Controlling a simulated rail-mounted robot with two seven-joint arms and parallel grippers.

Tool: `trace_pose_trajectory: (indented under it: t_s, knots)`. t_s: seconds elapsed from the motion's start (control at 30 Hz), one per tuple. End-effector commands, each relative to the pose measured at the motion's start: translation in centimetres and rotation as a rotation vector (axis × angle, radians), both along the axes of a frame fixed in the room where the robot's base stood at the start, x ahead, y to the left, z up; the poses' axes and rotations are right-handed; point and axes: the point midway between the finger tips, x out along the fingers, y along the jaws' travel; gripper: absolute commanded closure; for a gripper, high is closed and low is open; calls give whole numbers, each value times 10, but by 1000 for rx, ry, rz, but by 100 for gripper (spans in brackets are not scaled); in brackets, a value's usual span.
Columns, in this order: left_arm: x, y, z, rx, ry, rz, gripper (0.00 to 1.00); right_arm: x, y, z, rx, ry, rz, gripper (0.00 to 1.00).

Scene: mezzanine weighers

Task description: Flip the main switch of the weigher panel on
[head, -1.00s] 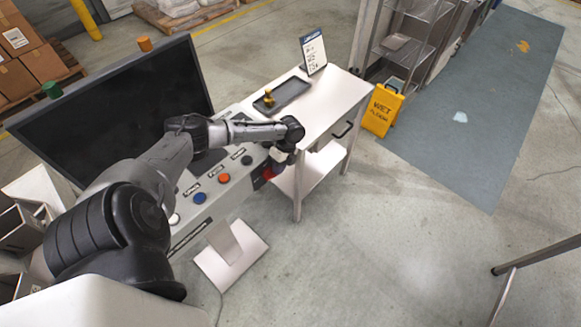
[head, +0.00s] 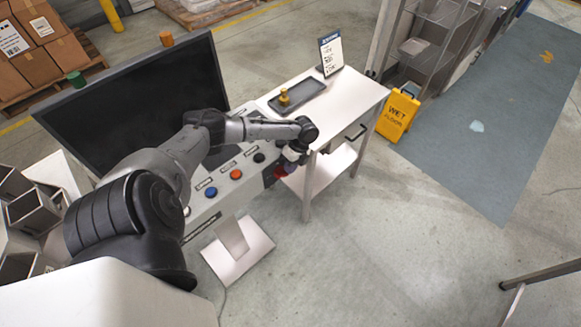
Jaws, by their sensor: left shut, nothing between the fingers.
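The weigher panel (head: 205,212) is a pale sloped console on a pedestal, below a large dark screen (head: 140,98). Its face carries a blue button (head: 211,192), an orange button (head: 236,174) and a black button (head: 259,157). At its right end is a dark plate with a red part (head: 280,171), probably the main switch. My left arm reaches across the panel from the left. My left gripper (head: 287,164) is shut and empty, pointing down at the red part. The wrist and gripper partly hide this part, so its position and any contact cannot be told. My right gripper is out of view.
A white side table (head: 350,100) stands right of the panel, with a dark tray (head: 299,96) holding a brass-coloured weight (head: 284,97) and an upright sign (head: 330,54). A yellow wet-floor sign (head: 398,112) stands beyond. The floor at right is mostly clear.

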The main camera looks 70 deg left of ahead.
Motion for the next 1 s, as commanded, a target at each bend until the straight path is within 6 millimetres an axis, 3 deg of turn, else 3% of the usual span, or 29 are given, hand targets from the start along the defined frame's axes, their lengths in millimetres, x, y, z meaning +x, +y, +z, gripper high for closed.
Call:
trace_pose_trajectory:
  t_s: [0.23,0.7,1.0]
  knots:
    - [8,8,41,0,-2,9,100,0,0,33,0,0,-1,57]
    - [43,23,106,0,-4,8,100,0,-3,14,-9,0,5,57]
    - [49,26,121,0,-1,8,100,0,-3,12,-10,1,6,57]
